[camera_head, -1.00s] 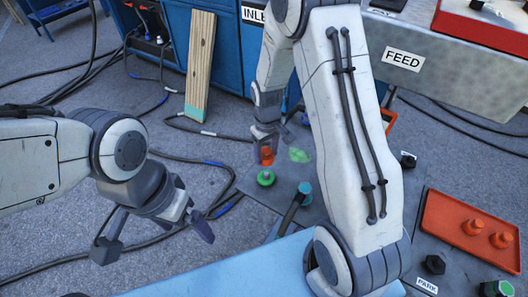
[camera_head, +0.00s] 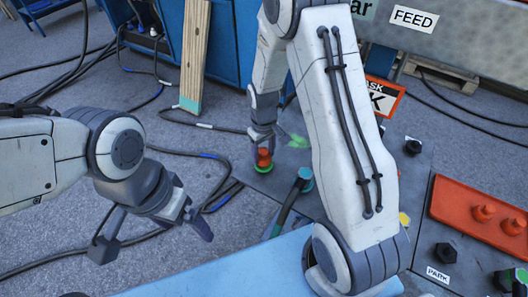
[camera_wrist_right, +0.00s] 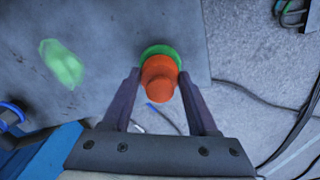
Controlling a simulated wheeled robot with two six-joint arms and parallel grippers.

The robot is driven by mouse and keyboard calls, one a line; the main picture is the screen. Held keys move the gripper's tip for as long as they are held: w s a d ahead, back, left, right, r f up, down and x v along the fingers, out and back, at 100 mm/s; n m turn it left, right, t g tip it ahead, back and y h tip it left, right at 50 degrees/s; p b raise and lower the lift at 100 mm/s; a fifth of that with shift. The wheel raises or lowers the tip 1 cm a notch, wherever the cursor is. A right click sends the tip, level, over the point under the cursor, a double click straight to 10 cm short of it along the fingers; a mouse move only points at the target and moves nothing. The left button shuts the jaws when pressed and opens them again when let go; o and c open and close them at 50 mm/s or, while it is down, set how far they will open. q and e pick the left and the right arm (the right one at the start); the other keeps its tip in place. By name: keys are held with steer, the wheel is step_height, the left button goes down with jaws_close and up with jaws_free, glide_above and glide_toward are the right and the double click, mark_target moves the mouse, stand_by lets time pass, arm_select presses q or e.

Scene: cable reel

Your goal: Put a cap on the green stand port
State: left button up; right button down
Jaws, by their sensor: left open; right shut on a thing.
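An orange-red cap (camera_head: 264,157) is between the fingers of my right gripper (camera_head: 262,138), which is shut on it. The cap sits over the green stand port (camera_head: 262,169), whose green rim shows around its lower edge. In the right wrist view the cap (camera_wrist_right: 160,78) covers most of the green port (camera_wrist_right: 162,52); I cannot tell whether it is fully seated. The right gripper (camera_wrist_right: 163,100) shows there with a finger on each side of the cap. My left gripper (camera_head: 152,232) is open and empty over the floor at the left.
A red tray (camera_head: 440,202) at the right holds more orange caps (camera_head: 484,213). A teal-topped connector on a cable (camera_head: 304,180) stands right of the port. A green paint patch (camera_head: 298,141) marks the grey plate. Cables lie on the floor at left.

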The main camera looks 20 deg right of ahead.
steer(key=shift+s+p, duration=0.15)
steer(key=shift+p, duration=0.2)
stand_by(0.3)
steer(key=shift+f, duration=0.3)
steer(key=shift+c, duration=0.5)
jaws_free()
step_height(320, 180, up, 10)
steer(key=shift+r+p, duration=0.25)
steer(key=shift+p, duration=0.3)
